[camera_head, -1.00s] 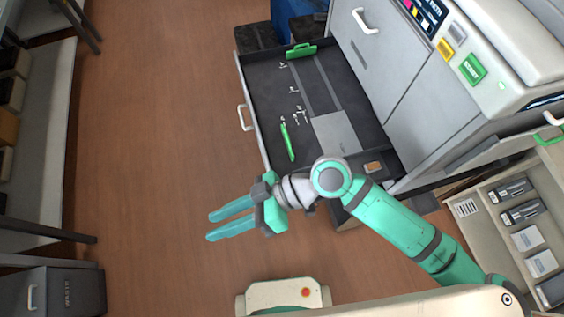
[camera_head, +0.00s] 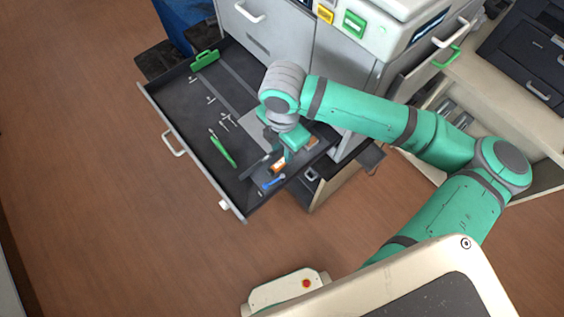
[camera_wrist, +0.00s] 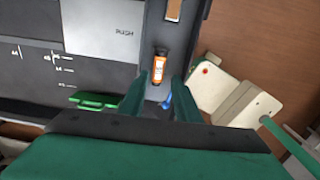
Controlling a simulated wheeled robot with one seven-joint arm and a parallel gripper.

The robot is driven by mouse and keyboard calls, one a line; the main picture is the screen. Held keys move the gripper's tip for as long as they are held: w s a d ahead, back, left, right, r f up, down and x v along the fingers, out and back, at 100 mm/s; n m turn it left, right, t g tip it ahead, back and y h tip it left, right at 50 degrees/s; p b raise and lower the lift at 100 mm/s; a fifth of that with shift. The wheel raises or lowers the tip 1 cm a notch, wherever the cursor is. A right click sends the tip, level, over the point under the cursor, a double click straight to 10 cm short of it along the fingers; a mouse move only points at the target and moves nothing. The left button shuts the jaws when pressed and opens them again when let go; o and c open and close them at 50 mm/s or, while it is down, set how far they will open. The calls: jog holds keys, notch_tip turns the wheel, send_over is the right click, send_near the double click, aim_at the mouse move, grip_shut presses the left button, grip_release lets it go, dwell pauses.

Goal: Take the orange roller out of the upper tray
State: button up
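The orange roller (camera_head: 278,167) lies in the right part of the open dark upper tray (camera_head: 180,112), partly covered by my gripper in the head view. In the wrist view the small orange-and-white roller (camera_wrist: 160,66) lies just beyond and between my fingertips. My gripper (camera_wrist: 160,84) is open and empty, its teal fingers apart and pointing down toward the tray. In the head view my gripper (camera_head: 286,156) is beside the roller. I cannot tell how high the fingertips are above it.
A small blue piece (camera_head: 272,182) lies near the roller. A brown-orange block (camera_head: 311,142) lies behind. A green lever (camera_head: 222,151) and green handle (camera_head: 205,59) are in the tray. The printer body (camera_head: 340,60) stands behind. Open floor lies to the left.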

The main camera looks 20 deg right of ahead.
aim_at(282, 162)
jog(key=shift+w+f, duration=0.1)
jog(key=shift+f, duration=3.85)
jog(key=shift+c, duration=0.3)
grip_shut()
